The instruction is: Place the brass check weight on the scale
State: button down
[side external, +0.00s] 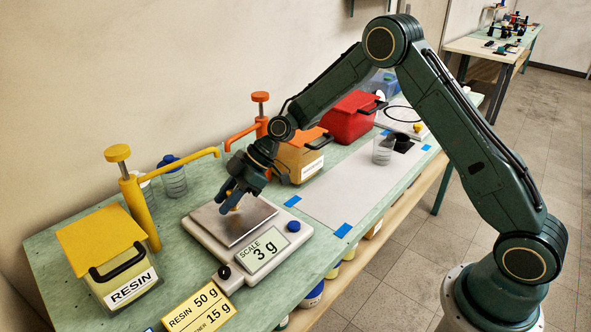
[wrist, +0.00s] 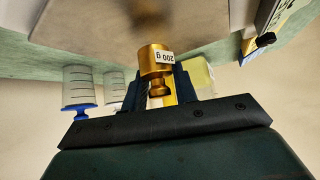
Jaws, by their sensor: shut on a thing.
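The brass check weight (wrist: 155,62) is between the fingers of my gripper (side external: 231,204), which is shut on its narrow neck. In the wrist view it carries a white "200 g" label, upside down in the picture. In the side view only a small bit of the weight (side external: 235,197) shows behind the fingers. My gripper is low over the steel pan (side external: 256,228) of the scale (side external: 215,248). The scale display (side external: 264,249) reads 3 g. I cannot tell whether the weight touches the pan.
A yellow resin container (side external: 112,262) with a pump stands left of the scale. An orange-pump container (side external: 301,160) and a red box (side external: 350,118) stand behind. A clear cup (side external: 382,151) stands on the taped grey sheet (side external: 335,195). A yellow sign (side external: 200,308) is in front.

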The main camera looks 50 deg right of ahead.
jog(key=shift+w+f, duration=0.15)
jog(key=shift+f, duration=0.55)
jog(key=shift+f, duration=0.2)
jog(key=c, duration=1.1)
grip_release()
jog(key=shift+r, duration=0.1)
jog(key=shift+d+r, duration=0.5)
jog(key=shift+r, duration=0.15)
jog(key=v, duration=1)
jog(key=shift+s+d, duration=0.2)
jog(key=shift+s, duration=0.05)
jog(key=shift+r, duration=0.1)
jog(key=shift+r, duration=0.1)
